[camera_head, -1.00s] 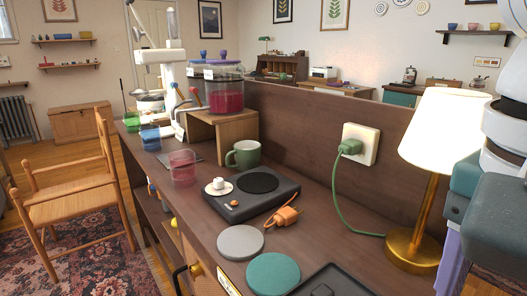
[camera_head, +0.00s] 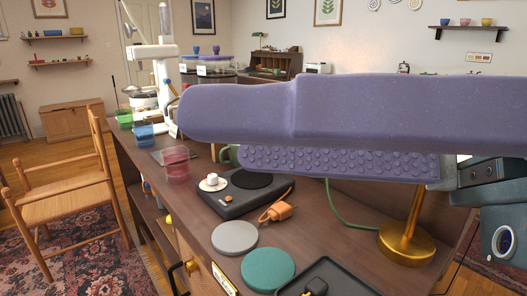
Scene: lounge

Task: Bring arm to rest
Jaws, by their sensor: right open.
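My right gripper (camera_head: 217,138) stretches across the middle and right of the head view, close to the camera. Its two long purple fingers point left. The nearer finger is smooth outside, and the other shows a studded inner pad below it. They are apart, and I see nothing held between them. The gripper appears above the brown desk (camera_head: 205,225), hiding most of the lamp, the wall socket and part of the green mug (camera_head: 228,155). A grey part of my right arm shows at the right edge. My left gripper is not in view.
The desk holds a black scale-like device (camera_head: 228,203) with a small white cup, an orange plug (camera_head: 281,211), grey (camera_head: 234,237) and teal (camera_head: 268,269) discs, a black tray (camera_head: 325,281) and a pink cup (camera_head: 177,166). The brass lamp stand (camera_head: 404,243) is below my arm. A wooden chair (camera_head: 68,178) stands left.

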